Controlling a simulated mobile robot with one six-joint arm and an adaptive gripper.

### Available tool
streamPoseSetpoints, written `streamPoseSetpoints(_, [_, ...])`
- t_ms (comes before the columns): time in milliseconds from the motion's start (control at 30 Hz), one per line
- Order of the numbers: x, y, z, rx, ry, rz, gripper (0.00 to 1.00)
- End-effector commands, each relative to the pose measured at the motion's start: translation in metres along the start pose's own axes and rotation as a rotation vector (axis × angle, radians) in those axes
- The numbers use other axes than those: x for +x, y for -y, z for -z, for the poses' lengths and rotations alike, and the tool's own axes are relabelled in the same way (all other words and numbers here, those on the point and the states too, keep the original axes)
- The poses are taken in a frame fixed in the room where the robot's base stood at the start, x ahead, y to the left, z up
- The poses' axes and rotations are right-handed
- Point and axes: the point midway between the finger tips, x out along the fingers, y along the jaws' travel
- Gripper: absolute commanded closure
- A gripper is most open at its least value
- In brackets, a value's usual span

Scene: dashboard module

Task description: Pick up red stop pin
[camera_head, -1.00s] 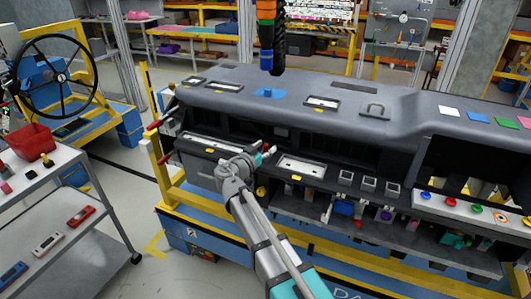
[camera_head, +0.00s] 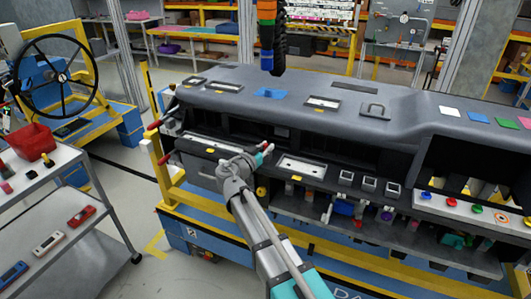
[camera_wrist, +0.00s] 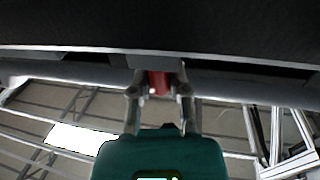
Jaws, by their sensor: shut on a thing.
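In the wrist view, the red stop pin (camera_wrist: 160,82) stands between the two grey fingers of my gripper (camera_wrist: 159,90). The fingers are shut on it, just below a dark edge of the dashboard module. The pin's far end meets a grey part under that edge, and I cannot tell whether it is still seated there. In the head view, my gripper (camera_head: 264,153) is at the front of the dashboard module (camera_head: 290,92), left of centre. The fingers and the held pin are too small and covered to make out there.
Two red-tipped levers (camera_head: 154,127) stick out at the module's left end. A yellow frame (camera_head: 172,187) carries the module. A grey cart (camera_head: 92,165) with a red bin (camera_head: 32,142) stands at the left. Bare floor lies between cart and frame.

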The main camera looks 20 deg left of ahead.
Motion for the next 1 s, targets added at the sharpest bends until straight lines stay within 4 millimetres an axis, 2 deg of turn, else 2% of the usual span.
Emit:
streamPoseSetpoints(333, [0.000,0.000,0.001,0.000,0.000,-0.001,1.00])
streamPoseSetpoints(567, [0.001,-0.001,0.009,0.000,0.000,-0.001,1.00])
streamPoseSetpoints(900, [0.000,-0.001,0.038,0.000,0.000,-0.001,1.00])
streamPoseSetpoints(1000, [-0.010,-0.007,0.049,0.000,0.000,0.000,1.00])
